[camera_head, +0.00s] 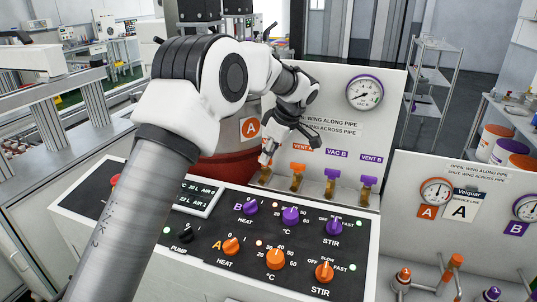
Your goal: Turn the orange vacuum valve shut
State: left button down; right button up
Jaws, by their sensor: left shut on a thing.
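A row of small valves stands along the foot of the white back panel (390,110). The leftmost is the orange vacuum valve (265,176), its label hidden behind my left arm. My left gripper (267,156) reaches down onto this valve and is shut on its wing. The gripper covers most of the wing, so I cannot tell which way it is turned. To its right are the orange VENT A valve (298,169) and the purple VAC B valve (332,175) and VENT B valve (368,182). My right gripper is not in view.
A black control panel (190,243) with orange and purple knobs lies in front of the valves. A round gauge (364,92) sits above them. A second white panel (460,215) with gauges stands at right. My left arm crosses the left of the view.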

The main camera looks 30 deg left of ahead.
pick_arm(q)
jog(key=c, duration=1)
grip_release()
jog(key=shift+s+f, duration=0.3)
jog(key=shift+f, duration=0.1)
jog(key=shift+c, duration=0.2)
jog(key=shift+w+a, duration=0.3)
jog(key=shift+w, duration=0.05)
jog(key=v, duration=1.2)
